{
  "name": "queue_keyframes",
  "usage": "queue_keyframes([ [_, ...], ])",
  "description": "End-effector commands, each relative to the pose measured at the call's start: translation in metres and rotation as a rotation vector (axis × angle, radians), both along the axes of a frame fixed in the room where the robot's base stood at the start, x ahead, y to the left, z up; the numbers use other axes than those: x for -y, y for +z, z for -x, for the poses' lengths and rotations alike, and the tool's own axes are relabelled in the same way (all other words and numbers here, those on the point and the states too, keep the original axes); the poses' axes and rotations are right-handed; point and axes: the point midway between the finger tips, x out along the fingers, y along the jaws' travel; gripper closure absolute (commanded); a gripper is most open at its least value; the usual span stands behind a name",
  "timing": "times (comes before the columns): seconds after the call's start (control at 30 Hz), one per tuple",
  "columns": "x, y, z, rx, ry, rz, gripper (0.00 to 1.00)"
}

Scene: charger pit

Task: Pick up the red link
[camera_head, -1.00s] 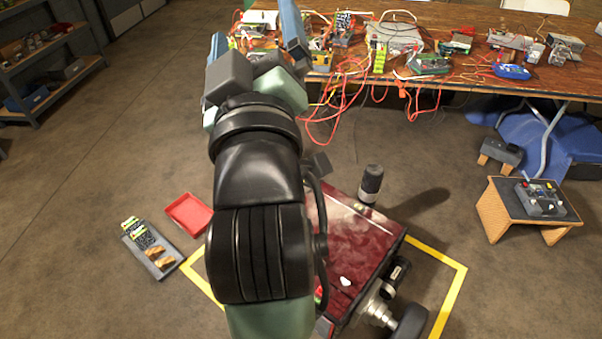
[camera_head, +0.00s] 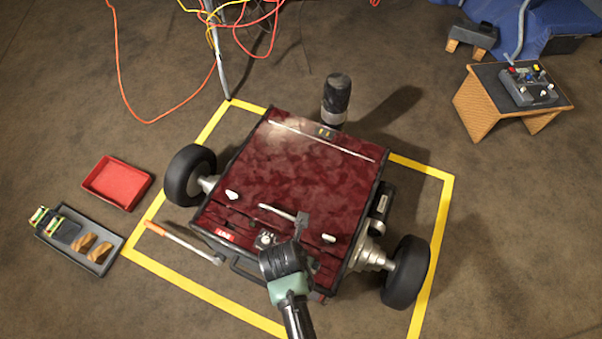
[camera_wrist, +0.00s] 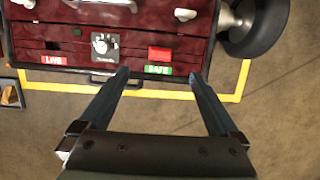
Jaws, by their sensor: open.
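The red link (camera_wrist: 159,53) is a small red block on the dark red panel of the wheeled machine (camera_head: 300,175). In the wrist view it sits just above a green SAFE label (camera_wrist: 158,69), to the right of a round dial (camera_wrist: 103,43). My gripper (camera_wrist: 160,76) is open, its two blue fingers apart with nothing between them. In that view the link appears between and a little beyond the fingertips, not touched. In the head view my arm covers part of the machine's near edge, and I cannot make out the link there.
A red LIVE label (camera_wrist: 54,60) is left of the dial. White handles (camera_wrist: 185,15) stand out from the panel. Wheels flank the machine, inside a yellow floor outline (camera_head: 440,230). A red tray (camera_head: 117,183) and a grey tray (camera_head: 105,262) lie at left. A black cylinder (camera_head: 336,95) stands behind.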

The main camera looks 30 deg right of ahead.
Motion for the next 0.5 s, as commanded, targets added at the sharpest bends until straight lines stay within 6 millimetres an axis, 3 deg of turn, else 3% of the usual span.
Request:
queue_keyframes([
  [0.3, 0.012, -0.058, -0.01, 0.0, -0.002, 0.0, 0.02],
  [0.5, 0.015, -0.071, -0.013, 0.002, 0.0, -0.001, 0.02],
])
